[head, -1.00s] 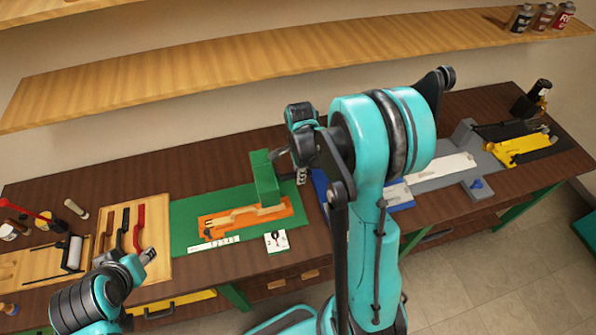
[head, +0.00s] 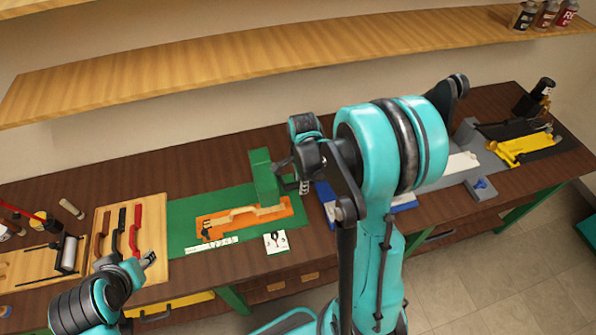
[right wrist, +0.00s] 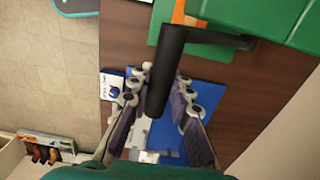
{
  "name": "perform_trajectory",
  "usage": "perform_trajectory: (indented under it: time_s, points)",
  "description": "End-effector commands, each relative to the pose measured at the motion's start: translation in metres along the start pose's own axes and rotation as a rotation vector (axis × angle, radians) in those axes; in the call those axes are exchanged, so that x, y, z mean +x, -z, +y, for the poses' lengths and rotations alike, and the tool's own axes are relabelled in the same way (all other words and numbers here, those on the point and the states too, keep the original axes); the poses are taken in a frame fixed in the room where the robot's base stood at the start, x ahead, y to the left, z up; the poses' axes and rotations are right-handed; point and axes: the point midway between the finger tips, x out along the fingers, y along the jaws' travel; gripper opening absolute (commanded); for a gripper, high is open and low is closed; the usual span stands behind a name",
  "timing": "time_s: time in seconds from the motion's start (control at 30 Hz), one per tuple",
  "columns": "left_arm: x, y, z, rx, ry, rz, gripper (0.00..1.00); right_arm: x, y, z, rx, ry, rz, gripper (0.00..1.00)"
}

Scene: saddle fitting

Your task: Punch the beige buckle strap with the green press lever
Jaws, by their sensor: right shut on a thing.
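The green press (head: 264,178) stands at the back right of a green mat (head: 183,232). Its black lever handle (right wrist: 172,62) shows large in the right wrist view. My right gripper (right wrist: 160,92) has its fingers on either side of this handle and is shut on it; in the head view the gripper (head: 300,180) is at the press's right side, partly hidden by my arm. The beige buckle strap (head: 240,216) lies in an orange holder (head: 288,208), its right end at the foot of the press. My left gripper (head: 148,259) hangs near the tool board; its finger gap is unclear.
A wooden board (head: 155,222) with several handled tools lies left of the mat. A white numbered strip (head: 210,245) and a card (head: 276,242) lie in front of the holder. A blue tray (head: 324,196) and a yellow tool (head: 522,150) are to the right.

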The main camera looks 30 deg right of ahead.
Motion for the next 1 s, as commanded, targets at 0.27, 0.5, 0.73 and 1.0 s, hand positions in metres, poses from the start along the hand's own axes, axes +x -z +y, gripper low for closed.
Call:
perform_trajectory:
  time_s: [0.27,0.5,0.73,1.0]
  points:
    - [0.007,-0.005,0.000,0.000,0.000,0.000,0.41,0.008,0.000,0.007,0.000,-0.002,0.000,0.03]
    - [0.017,-0.013,0.000,0.000,0.000,0.000,0.41,0.022,0.000,0.016,0.000,-0.003,0.000,0.03]
    - [0.021,-0.015,0.000,0.000,0.000,0.000,0.41,0.026,0.000,0.020,0.000,-0.004,0.000,0.03]
    - [0.033,-0.024,0.000,0.000,0.000,0.000,0.41,0.042,0.000,0.029,0.000,-0.005,0.000,0.03]
